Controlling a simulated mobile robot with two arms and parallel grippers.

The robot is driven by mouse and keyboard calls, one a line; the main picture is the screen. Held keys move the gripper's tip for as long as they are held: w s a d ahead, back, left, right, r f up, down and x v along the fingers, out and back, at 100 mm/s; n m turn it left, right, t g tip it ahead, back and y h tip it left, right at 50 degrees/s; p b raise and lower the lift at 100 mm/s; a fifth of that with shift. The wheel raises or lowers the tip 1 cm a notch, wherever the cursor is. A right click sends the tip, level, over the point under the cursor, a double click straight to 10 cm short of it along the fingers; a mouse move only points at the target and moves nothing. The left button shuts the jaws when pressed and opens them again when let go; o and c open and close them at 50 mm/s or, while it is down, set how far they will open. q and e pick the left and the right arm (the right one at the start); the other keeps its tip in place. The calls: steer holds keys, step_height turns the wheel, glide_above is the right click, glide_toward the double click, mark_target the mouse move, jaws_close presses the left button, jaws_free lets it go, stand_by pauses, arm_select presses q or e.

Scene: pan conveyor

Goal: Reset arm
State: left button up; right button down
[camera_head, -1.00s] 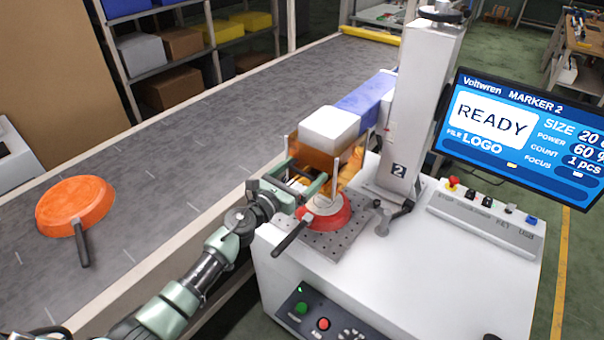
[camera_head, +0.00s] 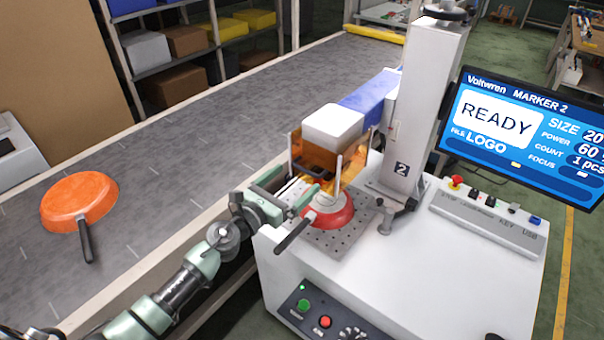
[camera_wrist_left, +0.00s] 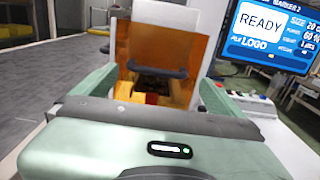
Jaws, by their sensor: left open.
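My left gripper (camera_head: 288,192) is open in the head view, at the left side of the marking machine (camera_head: 455,262), just left of its orange guard (camera_head: 310,150). In the left wrist view its two green fingers stand apart, with the orange guard (camera_wrist_left: 150,62) beyond them and nothing seen between them. A red pan (camera_head: 338,218) lies on the machine's perforated plate, its dark handle pointing to the lower left. The gripper is beside and above the pan. My right gripper is not in view.
An orange pan (camera_head: 72,200) lies on the grey conveyor (camera_head: 190,140) at the left. A screen (camera_head: 520,135) reading READY and a button box (camera_head: 488,222) are at the right. The conveyor behind the machine is clear.

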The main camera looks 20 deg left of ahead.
arm_select(q)
steer(key=shift+v, duration=0.9)
